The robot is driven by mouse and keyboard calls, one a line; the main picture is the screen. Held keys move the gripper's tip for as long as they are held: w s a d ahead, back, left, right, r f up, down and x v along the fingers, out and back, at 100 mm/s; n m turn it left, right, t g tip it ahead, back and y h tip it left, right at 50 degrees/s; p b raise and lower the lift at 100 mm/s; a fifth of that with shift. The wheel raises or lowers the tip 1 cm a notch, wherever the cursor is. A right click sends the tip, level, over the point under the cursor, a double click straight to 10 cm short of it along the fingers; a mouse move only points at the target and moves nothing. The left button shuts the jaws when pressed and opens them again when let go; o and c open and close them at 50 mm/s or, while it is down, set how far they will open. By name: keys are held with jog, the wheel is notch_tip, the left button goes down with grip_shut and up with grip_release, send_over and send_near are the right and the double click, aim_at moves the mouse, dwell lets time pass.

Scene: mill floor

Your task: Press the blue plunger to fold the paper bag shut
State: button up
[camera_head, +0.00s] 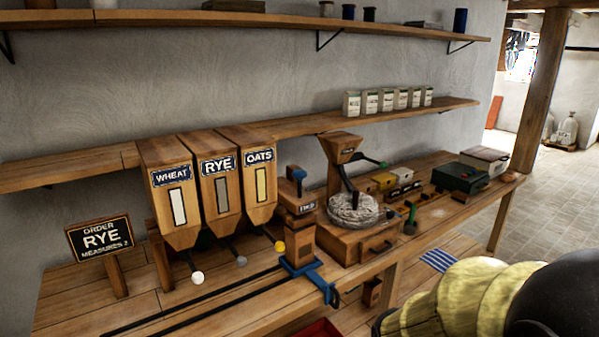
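The blue plunger (299,175) stands up at the top of a small wooden press (297,203) on the bench, left of the millstone. Below the press head a brown block-like shape, perhaps the paper bag (301,240), stands upright on a blue carriage (303,266). I cannot tell whether its top is open or folded. A blue handle (327,288) sticks out at the carriage's front. A yellow and black part of my arm fills the lower right corner, well apart from the plunger. My gripper's fingers do not show.
Wheat, rye and oats hoppers (217,184) stand left of the press, with an order sign (101,239) reading RYE, MEASURES 2. The millstone (353,209) stands close on the right. A shelf (420,112) runs above. Dark rails cross the bench's front left.

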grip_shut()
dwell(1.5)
